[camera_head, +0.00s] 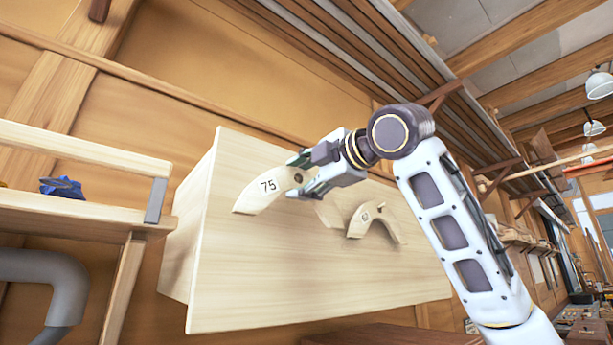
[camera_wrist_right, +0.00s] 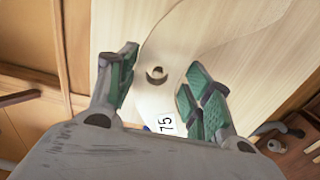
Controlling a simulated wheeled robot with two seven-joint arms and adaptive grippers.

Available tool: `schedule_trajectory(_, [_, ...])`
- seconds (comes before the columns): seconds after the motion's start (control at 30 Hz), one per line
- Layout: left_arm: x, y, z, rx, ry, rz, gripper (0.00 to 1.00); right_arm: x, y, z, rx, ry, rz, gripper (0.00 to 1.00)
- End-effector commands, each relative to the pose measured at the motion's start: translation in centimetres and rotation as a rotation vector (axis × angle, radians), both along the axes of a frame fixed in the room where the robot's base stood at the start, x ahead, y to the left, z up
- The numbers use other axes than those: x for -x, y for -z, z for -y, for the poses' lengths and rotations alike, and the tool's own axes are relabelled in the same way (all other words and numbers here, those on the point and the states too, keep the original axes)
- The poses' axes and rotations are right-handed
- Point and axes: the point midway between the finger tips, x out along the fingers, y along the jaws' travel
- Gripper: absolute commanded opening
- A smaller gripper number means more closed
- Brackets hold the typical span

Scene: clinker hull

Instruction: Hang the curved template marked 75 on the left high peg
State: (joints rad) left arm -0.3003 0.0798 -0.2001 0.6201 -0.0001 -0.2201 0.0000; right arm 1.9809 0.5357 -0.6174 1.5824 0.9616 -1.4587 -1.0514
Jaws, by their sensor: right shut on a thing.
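The curved template marked 75 (camera_head: 262,192) is a pale wooden arc against the upper left of the pale board (camera_head: 235,270). My right gripper (camera_head: 301,179) is shut on its upper part. In the right wrist view the template (camera_wrist_right: 152,98) lies between the fingers of my right gripper (camera_wrist_right: 163,82), with its 75 label near the palm. A dark crescent around a pale spot shows at its hole (camera_wrist_right: 156,76). It looks like a peg end in the hole, but I cannot tell how deep. The left high peg is not otherwise visible. My left gripper is not in view.
A second curved template (camera_head: 384,216) hangs on the board to the right. A wooden shelf (camera_head: 70,205) with a blue object (camera_head: 62,187) stands at the left, close to the board. A grey pipe (camera_head: 50,280) is below it. The board's lower part is bare.

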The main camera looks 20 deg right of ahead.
Motion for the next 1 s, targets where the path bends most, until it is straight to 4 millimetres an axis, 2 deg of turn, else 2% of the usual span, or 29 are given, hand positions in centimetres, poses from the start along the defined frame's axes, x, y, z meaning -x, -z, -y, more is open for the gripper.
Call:
schedule_trajectory(0.6, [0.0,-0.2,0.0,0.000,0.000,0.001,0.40,-2.0,0.4,-0.8,0.000,0.000,0.001,0.22])
schedule_trajectory(1.0, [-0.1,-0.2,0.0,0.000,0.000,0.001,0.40,-2.5,0.7,-1.0,0.000,0.000,0.001,0.22])
